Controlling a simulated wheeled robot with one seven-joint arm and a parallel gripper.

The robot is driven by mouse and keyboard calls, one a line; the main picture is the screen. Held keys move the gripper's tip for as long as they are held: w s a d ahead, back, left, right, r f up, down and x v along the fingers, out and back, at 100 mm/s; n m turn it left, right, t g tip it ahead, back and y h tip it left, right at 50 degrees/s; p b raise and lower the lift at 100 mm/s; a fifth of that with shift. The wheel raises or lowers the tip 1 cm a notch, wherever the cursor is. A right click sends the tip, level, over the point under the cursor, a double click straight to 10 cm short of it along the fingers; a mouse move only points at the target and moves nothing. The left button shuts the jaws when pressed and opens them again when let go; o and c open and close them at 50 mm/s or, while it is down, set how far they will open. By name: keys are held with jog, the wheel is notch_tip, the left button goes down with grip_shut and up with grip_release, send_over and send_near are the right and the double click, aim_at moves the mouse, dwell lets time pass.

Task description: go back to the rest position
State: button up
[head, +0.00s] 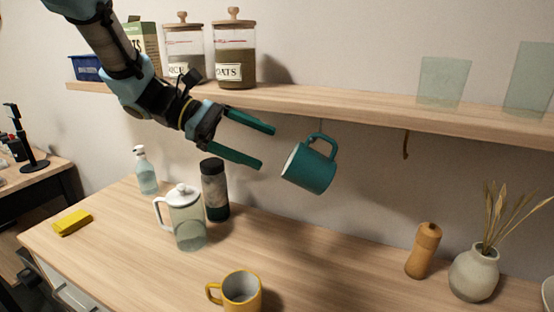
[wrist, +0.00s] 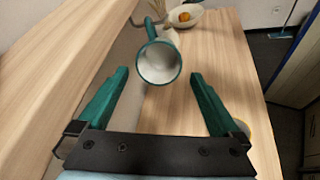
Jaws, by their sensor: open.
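A teal mug (head: 308,170) is tilted in the air just below the wooden shelf (head: 330,108), its handle up. It seems to hang by the handle, but the contact with any hook is not clear. My gripper (head: 268,148) is open and empty, left of the mug, with a small gap between its fingertips and the mug. In the wrist view the mug (wrist: 158,63) shows its open mouth and pale inside, beyond and between the spread fingers of my gripper (wrist: 160,74).
The shelf bears glass jars (head: 235,60) and clear glasses (head: 444,82); an empty hook (head: 406,145) hangs below. On the counter (head: 120,255) stand a glass pitcher (head: 187,222), a dark bottle (head: 215,190), a yellow mug (head: 240,293), a wooden mill (head: 423,252) and a vase (head: 474,273).

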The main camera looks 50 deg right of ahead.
jog(key=w+a+f+m+t+y, duration=0.1)
jog(key=w+a+f+t, duration=0.3)
jog(key=a, duration=1)
jog(key=w+a+f+m+t+y, duration=0.1)
jog(key=w+a+f+t+y, duration=0.3)
jog(key=a, duration=1)
jog(key=w+a+f+m+t+y, duration=0.1)
jog(key=w+a+f+t, duration=0.3)
jog(key=a, duration=1)
jog(key=w+f+y, duration=0.1)
jog(key=w+f, duration=0.1)
jog(key=w, duration=0.1)
jog(key=shift+a+m+t+y, duration=0.3)
jog(key=shift+a+m+y, duration=0.1)
jog(key=shift+c, duration=0.2)
